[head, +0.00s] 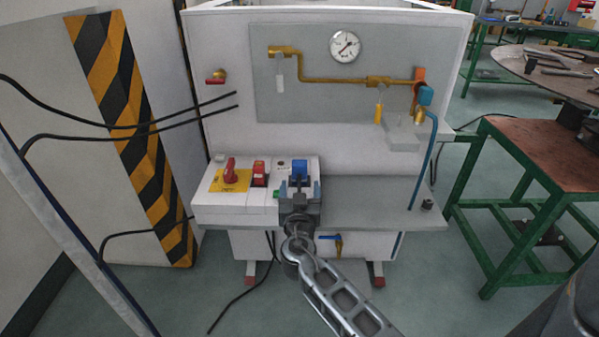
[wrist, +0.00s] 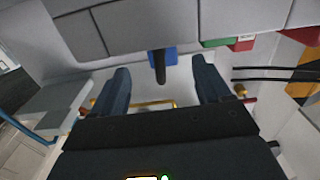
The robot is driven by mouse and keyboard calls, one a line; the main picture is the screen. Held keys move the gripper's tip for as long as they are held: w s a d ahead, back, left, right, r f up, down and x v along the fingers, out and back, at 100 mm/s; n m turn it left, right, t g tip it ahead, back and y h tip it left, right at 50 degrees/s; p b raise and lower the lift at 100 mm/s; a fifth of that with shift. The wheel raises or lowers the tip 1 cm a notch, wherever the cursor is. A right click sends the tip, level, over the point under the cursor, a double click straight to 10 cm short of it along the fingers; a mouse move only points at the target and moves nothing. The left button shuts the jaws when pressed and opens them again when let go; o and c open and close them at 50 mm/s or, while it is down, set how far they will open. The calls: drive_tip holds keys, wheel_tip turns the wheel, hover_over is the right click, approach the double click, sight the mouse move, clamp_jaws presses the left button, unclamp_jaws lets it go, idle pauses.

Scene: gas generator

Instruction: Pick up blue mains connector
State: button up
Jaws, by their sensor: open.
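The blue mains connector (head: 299,167) sits at the right end of the white control box on the bench. In the wrist view the blue connector (wrist: 169,59) shows with a black cylindrical part standing out of it. My gripper (head: 299,186) is just in front of the connector in the head view and hides its lower part. In the wrist view my gripper (wrist: 160,68) has its two fingers wide apart, with the connector centred between the tips and seemingly a little beyond them. Nothing is held. I cannot tell the exact gap.
The white control box (head: 212,203) also carries a red rotary switch (head: 230,168) on a yellow plate and a red switch (head: 260,172). A grey shelf (head: 375,203) to the right is mostly bare. A blue hose (head: 431,160) hangs at its right end. A brown-topped table (head: 548,150) stands farther right.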

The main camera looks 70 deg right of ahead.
sight(299, 172)
drive_tip(key=p+x, duration=0.1)
drive_tip(key=x, duration=0.5)
drive_tip(key=shift+w+r+p, duration=0.2)
drive_tip(key=shift+p, duration=0.15)
drive_tip(key=shift+w+d+f, duration=0.1)
drive_tip(key=shift+w+d, duration=0.1)
drive_tip(key=shift+d, duration=0.35)
drive_tip(key=shift+c, duration=0.2)
drive_tip(key=c, duration=1.1)
